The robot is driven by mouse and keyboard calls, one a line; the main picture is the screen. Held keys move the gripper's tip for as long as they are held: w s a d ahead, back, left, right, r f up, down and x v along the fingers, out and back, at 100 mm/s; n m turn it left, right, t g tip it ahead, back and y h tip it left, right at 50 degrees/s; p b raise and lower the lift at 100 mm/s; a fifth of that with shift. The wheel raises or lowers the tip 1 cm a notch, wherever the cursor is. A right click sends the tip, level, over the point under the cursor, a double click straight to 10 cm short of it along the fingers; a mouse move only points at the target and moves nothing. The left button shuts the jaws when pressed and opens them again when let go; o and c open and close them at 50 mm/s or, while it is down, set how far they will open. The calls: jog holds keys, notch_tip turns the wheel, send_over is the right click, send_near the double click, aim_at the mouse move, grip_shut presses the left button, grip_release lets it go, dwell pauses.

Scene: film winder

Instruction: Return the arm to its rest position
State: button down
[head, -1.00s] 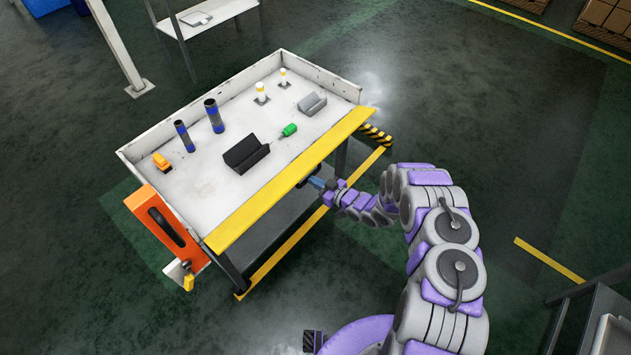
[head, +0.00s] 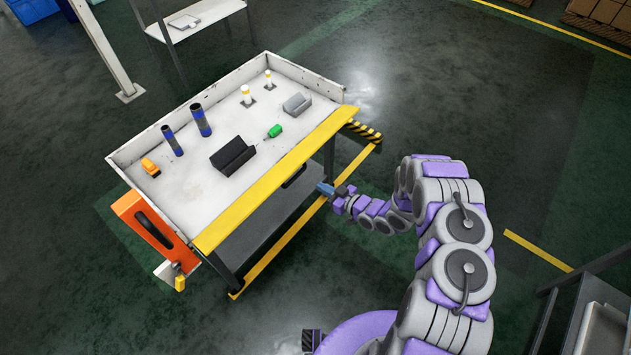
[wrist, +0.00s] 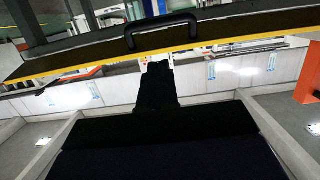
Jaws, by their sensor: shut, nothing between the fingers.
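My arm (head: 455,230), grey and purple, reaches in from the lower right in the head view. My gripper (head: 324,188) is beside the front edge of the white workbench (head: 215,210), to the right of its yellow strip, and appears lower than the tabletop. It is shut and empty, with clear space around it. In the wrist view my gripper (wrist: 157,72) shows as a dark shape pointing up at the middle. The bench's yellow edge and a black handle (wrist: 162,27) lie beyond it, apart from it.
On the bench stand two dark blue cylinders (head: 201,120), a black block (head: 232,157), a grey block (head: 297,104), a green item (head: 274,131) and an orange item (head: 150,167). An orange frame (head: 150,228) hangs at its left. Open floor (head: 440,100) lies right of the bench.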

jog(key=w+d+r+m+g+h, duration=0.1)
jog(key=w+d+r+h, duration=0.1)
jog(key=d+r+h, duration=0.35)
jog(key=w+d+r+h, duration=0.2)
jog(key=d+h, duration=0.1)
jog(key=d, duration=0.6)
jog(key=s+d+r+m+g+h, duration=0.1)
jog(key=s+d+r+m+h, duration=0.15)
jog(key=d+r, duration=0.35)
jog(key=s+d+r+m+g+h, duration=0.1)
jog(key=s+d+r+h, duration=0.2)
jog(key=r, duration=0.5)
jog(key=s+r+m+g+h, duration=0.1)
jog(key=s+r+m+g, duration=0.1)
jog(key=s+r, duration=0.5)
jog(key=s+r+m+g+h, duration=0.15)
jog(key=s+r, duration=0.25)
jog(key=s, duration=0.5)
jog(key=s+a+r+g+y, duration=0.1)
jog(key=s+a, duration=0.3)
jog(key=s, duration=0.4)
jog(key=s+a+r+m+g+y, duration=0.1)
jog(key=s+a+r+g, duration=0.1)
jog(key=s, duration=0.7)
jog(key=s+a+r+m+g+y, duration=0.1)
jog(key=s+a+r+g+y, duration=0.1)
jog(key=s+a, duration=0.4)
jog(key=s+r, duration=0.1)
jog(key=s, duration=0.2)
jog(key=shift+s+a, duration=0.15)
